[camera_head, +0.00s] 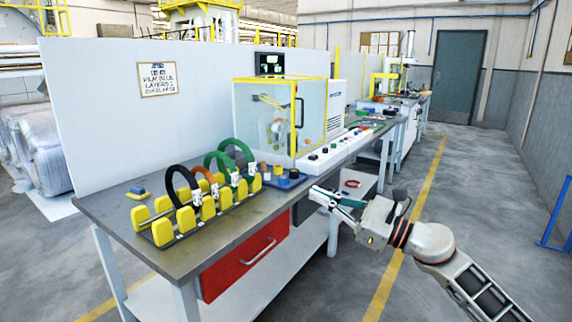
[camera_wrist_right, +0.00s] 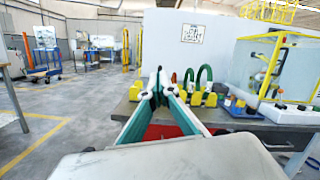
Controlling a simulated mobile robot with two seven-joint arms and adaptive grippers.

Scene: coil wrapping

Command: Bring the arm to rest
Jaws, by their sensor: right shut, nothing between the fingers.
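My right gripper (camera_head: 322,196) is shut and empty, held out in front of the workbench's front edge. Its arm comes in from the lower right of the head view. In the right wrist view its two green-lined fingers (camera_wrist_right: 158,84) meet at the tips and point towards the bench. The grey workbench top (camera_head: 235,222) carries a rack of yellow blocks (camera_head: 162,232). A black coil (camera_head: 172,190), a red coil (camera_head: 200,178) and green coils (camera_head: 216,162) stand upright in the rack, apart from the gripper. My left gripper is not in view.
A yellow-framed clear enclosure (camera_head: 262,118) stands on the bench behind a white control panel (camera_head: 335,148). A red drawer (camera_head: 245,262) is under the bench top. A lower shelf (camera_head: 352,182) holds a red ring. The floor to the right (camera_head: 490,185) is clear.

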